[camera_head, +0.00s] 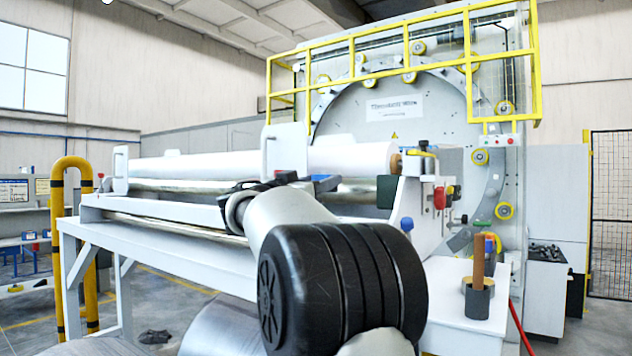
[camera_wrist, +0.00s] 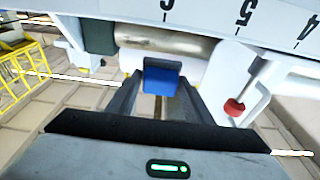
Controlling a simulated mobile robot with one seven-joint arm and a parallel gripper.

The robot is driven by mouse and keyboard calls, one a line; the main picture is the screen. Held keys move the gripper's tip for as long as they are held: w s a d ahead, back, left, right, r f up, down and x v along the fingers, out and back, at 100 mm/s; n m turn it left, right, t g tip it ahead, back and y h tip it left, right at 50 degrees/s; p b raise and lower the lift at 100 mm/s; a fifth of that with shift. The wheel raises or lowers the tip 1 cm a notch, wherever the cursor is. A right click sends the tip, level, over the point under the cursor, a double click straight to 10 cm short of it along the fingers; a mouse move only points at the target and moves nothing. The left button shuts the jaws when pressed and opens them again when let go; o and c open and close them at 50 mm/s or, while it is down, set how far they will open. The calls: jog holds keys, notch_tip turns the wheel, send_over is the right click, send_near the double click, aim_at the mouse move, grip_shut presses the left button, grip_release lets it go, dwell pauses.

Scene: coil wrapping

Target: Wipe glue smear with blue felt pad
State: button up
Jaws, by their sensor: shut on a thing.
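My gripper (camera_wrist: 160,88) is shut on the blue felt pad (camera_wrist: 161,78), which sits between the two dark fingertips in the wrist view. The pad has a dark backing on its far side. In the head view, the blue pad (camera_head: 326,183) shows just beyond my arm, in front of the white film roll and beside the metal roller (camera_head: 352,188). In the wrist view, the metal roller (camera_wrist: 165,42) lies just beyond the pad; I cannot tell whether they touch. I cannot make out a glue smear in either view.
A white film roll (camera_head: 350,159) lies above the metal roller. A red knob (camera_wrist: 234,107) on a white bracket is right of my gripper. A dark green block (camera_head: 386,191) is at the roller's right end. A small white table (camera_head: 455,322) holds a brown stick in a grey cup (camera_head: 478,299).

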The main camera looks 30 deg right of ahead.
jog(key=d+p, duration=0.1)
jog(key=w+d+p, duration=0.1)
jog(key=d, duration=0.1)
jog(key=w+d+f+p, duration=0.1)
jog(key=d, duration=0.1)
jog(key=shift+w+d+f, duration=0.15)
jog(key=shift+w+d, duration=0.05)
jog(key=shift+d, duration=0.25)
jog(key=shift+w+d+f, duration=0.1)
jog(key=shift+w+d, duration=0.1)
jog(key=shift+d, duration=0.2)
dwell(0.9)
jog(key=shift+s+f+b, duration=0.1)
jog(key=shift+s+b, duration=0.05)
jog(key=shift+b, duration=0.3)
